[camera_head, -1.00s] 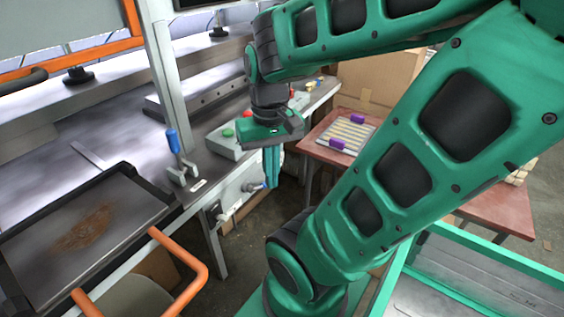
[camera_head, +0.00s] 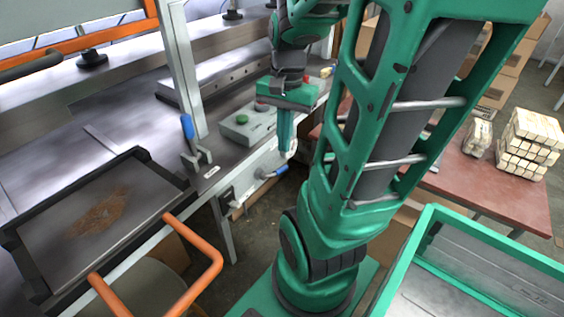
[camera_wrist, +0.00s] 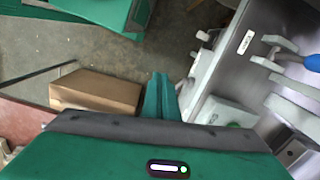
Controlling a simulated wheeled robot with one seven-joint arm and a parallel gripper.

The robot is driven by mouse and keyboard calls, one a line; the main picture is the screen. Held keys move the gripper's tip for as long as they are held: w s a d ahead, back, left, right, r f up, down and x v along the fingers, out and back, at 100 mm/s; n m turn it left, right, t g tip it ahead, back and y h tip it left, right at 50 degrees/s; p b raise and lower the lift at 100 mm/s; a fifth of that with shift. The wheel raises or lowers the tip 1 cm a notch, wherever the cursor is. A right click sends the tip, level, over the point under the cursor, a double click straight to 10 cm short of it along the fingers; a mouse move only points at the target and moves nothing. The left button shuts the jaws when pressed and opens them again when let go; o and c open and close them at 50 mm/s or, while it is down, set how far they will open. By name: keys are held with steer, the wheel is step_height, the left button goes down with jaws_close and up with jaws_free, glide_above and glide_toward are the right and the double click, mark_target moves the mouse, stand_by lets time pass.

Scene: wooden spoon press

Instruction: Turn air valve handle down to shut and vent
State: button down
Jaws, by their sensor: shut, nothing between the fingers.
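The air valve with a blue lever handle (camera_head: 270,173) is on the front side of the press bench, below the table edge. The lever looks roughly level, tilted slightly up to the right. My gripper (camera_head: 284,149) points down in front of the bench's front side, above the blue lever and slightly to its right in the picture. Its green fingers are together with nothing between them. A gap to the lever seems visible, but the depth is hard to judge. In the wrist view my gripper (camera_wrist: 160,78) points over the floor beside the bench edge; I cannot make out the valve lever there.
A button box (camera_head: 246,122) and a blue-handled toggle clamp (camera_head: 189,132) stand on the bench. An orange tube handle (camera_head: 205,270) juts out at front left. A red table (camera_head: 490,195) with stacked blocks is at right.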

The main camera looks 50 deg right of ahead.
steer(key=w+d+f+m+y, duration=0.1)
steer(key=w+d+f+m, duration=0.3)
steer(key=d+m, duration=0.5)
steer(key=m+t+y, duration=0.2)
steer(key=m, duration=1)
glide_above(283, 168)
steer(key=s+d, duration=0.3)
steer(key=d, duration=0.2)
step_height(283, 168, down, 4)
steer(key=shift+r, duration=0.15)
steer(key=shift+w+n, duration=0.1)
steer(key=shift+n, duration=0.2)
steer(key=x, duration=1.4)
steer(key=shift+w, duration=0.1)
